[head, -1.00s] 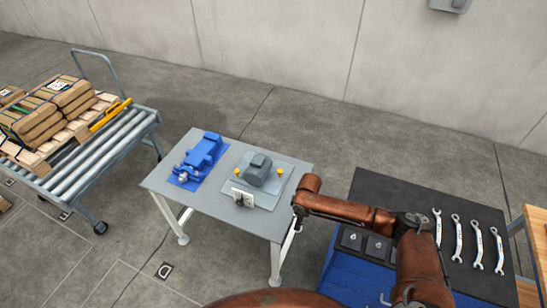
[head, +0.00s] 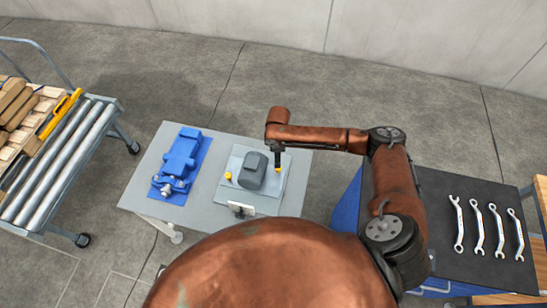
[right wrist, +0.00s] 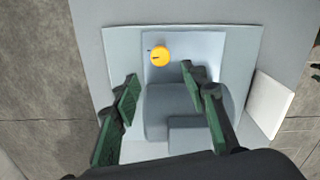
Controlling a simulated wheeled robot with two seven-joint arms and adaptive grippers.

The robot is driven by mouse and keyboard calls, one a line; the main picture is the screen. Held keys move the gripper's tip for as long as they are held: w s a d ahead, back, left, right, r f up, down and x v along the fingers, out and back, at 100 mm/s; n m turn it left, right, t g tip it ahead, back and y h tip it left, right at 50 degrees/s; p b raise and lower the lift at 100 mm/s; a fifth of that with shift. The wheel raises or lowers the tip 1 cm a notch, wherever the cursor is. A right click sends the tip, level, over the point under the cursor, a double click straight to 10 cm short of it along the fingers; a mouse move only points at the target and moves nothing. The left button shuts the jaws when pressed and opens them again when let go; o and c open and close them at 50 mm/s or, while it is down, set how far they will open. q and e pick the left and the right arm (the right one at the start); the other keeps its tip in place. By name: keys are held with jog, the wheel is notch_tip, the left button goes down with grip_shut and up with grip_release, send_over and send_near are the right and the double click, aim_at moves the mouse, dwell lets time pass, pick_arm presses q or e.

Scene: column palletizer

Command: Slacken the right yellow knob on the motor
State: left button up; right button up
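The grey motor (head: 252,172) sits on a light plate on the grey table. Its right yellow knob (head: 278,170) shows just below the end of my right arm in the head view. The left yellow knob (head: 228,176) is on the motor's other side. In the right wrist view the right yellow knob (right wrist: 160,56) has a small dark mark and lies ahead of and between the fingertips. My right gripper (right wrist: 160,74) is open, with its green-padded fingers apart and empty; in the head view it (head: 278,164) points down over the knob. My left gripper is not in view.
A blue pump-like unit (head: 180,160) stands left of the motor on the grey table (head: 145,194). A white card (head: 241,209) stands at the plate's front. A dark bench with several wrenches (head: 478,226) is at the right, a roller conveyor (head: 72,150) at the left.

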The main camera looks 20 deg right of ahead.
aim_at(278, 170)
jog(key=shift+f, duration=0.4)
notch_tip(278, 170, down, 6)
jog(key=shift+s+r, duration=0.1)
jog(key=shift+f, duration=0.45)
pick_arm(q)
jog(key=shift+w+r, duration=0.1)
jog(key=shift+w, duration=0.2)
pick_arm(e)
jog(key=c, duration=0.5)
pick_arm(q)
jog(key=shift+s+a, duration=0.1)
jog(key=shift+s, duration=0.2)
pick_arm(e)
grip_shut()
